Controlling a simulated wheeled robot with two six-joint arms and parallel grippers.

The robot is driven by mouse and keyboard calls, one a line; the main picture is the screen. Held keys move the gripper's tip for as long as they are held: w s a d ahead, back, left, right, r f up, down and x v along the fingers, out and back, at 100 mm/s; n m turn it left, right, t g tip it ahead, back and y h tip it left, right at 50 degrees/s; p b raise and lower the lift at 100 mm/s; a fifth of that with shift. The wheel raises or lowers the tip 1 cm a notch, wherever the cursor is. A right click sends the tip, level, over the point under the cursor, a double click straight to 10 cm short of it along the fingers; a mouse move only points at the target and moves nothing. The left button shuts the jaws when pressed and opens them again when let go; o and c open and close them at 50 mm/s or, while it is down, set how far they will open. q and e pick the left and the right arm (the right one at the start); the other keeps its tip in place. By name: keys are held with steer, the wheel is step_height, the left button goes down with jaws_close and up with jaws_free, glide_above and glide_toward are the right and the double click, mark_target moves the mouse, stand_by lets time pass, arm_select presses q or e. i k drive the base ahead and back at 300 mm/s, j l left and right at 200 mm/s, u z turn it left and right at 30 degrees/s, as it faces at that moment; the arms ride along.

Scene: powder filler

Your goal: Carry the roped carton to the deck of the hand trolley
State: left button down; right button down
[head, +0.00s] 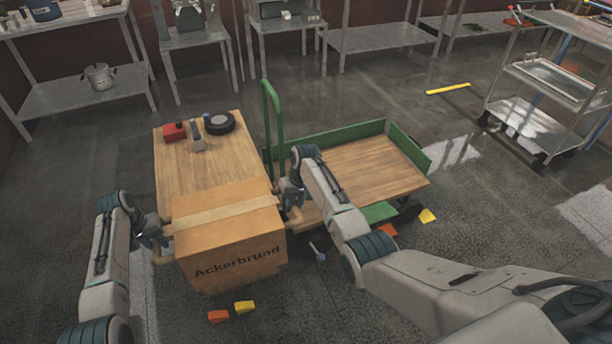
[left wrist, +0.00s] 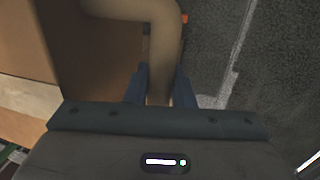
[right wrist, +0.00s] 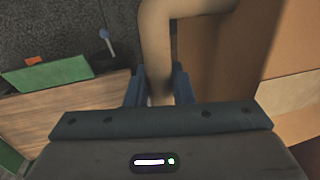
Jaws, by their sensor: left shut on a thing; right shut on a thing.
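The carton (head: 228,259), brown with a pale tape strip and the word "Ackerbrund", is at the near end of a wooden-topped table. Whether it rests there or hangs clear I cannot tell. My left gripper (head: 160,236) is shut on the rope handle on the carton's left side, which shows in the left wrist view (left wrist: 163,50). My right gripper (head: 289,200) is shut on the right rope handle (right wrist: 155,40). The hand trolley, with a green push bar (head: 270,110) and a bare wooden deck (head: 365,168), stands right of the table. My right arm hides part of it.
The wooden table (head: 185,165) carries a red block (head: 175,132), a grey tool and a black round thing (head: 220,123). Orange and yellow pieces (head: 244,307) lie on the floor. A metal cart (head: 535,125) stands at right; steel benches line the back.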

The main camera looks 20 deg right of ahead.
mark_target(347, 174)
steer(key=l+z, duration=0.1)
steer(key=z, duration=1.45)
steer(key=i+z, duration=0.2)
steer(key=i, duration=0.25)
steer(key=i+j+z, duration=0.1)
steer(key=i+z, duration=0.15)
steer(key=i, duration=0.2)
steer(key=i+z, duration=0.25)
steer(key=i, duration=0.15)
steer(key=i+z, duration=0.25)
steer(key=i, duration=0.2)
steer(key=i+u, duration=0.5)
steer(key=u, duration=0.2)
steer(key=i+j+u, duration=0.1)
steer(key=u, duration=0.35)
steer(key=i+u, duration=0.25)
steer(key=u, duration=0.25)
steer(key=i+u, duration=0.15)
steer(key=u, duration=0.3)
steer(key=i+l+u, duration=0.15)
steer(key=u, duration=0.3)
